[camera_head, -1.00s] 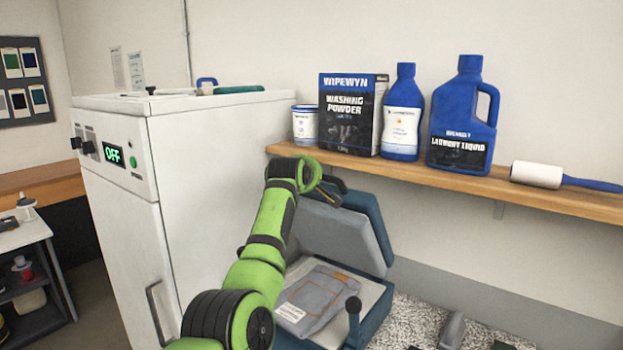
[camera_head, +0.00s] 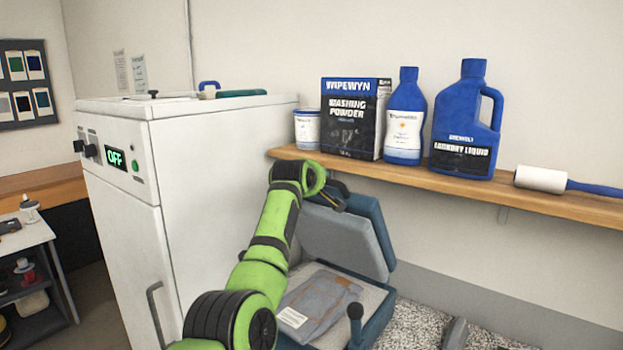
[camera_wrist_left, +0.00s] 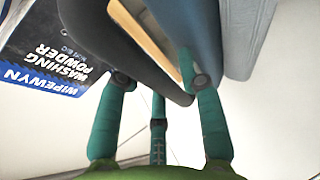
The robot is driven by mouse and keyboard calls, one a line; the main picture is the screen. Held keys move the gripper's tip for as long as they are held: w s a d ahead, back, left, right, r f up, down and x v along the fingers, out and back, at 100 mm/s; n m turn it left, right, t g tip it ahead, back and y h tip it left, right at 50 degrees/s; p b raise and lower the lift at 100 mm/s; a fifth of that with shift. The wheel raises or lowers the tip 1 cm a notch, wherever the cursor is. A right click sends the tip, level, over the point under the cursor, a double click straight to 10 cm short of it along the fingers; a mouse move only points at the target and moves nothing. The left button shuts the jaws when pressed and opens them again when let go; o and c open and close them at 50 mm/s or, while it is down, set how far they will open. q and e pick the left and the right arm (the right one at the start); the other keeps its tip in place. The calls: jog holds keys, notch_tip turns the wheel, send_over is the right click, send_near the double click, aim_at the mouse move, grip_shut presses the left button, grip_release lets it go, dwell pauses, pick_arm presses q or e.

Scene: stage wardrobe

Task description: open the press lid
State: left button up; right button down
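The press is blue and grey, with its padded lid (camera_head: 345,243) tilted up and open toward the wall. A folded grey garment (camera_head: 318,304) with a white label lies on its lower bed (camera_head: 368,299). My left gripper (camera_head: 337,197) is at the upper left edge of the lid, partly hidden by my green wrist. In the left wrist view its teal fingers (camera_wrist_left: 160,82) are spread apart, with a dark bar (camera_wrist_left: 135,62) across them and the blue-grey lid (camera_wrist_left: 190,30) beyond. Whether they touch the lid is unclear. My right gripper is not in view.
A wooden shelf (camera_head: 440,177) above the press holds a washing powder box (camera_head: 352,118), a white tub (camera_head: 307,130), blue bottles and a lint roller (camera_head: 541,179). A white cabinet (camera_head: 215,160) stands close on the left.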

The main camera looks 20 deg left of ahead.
pick_arm(q)
jog(key=shift+s+r, duration=0.25)
jog(key=shift+s, duration=0.4)
jog(key=v, duration=1)
jog(key=shift+s, duration=0.3)
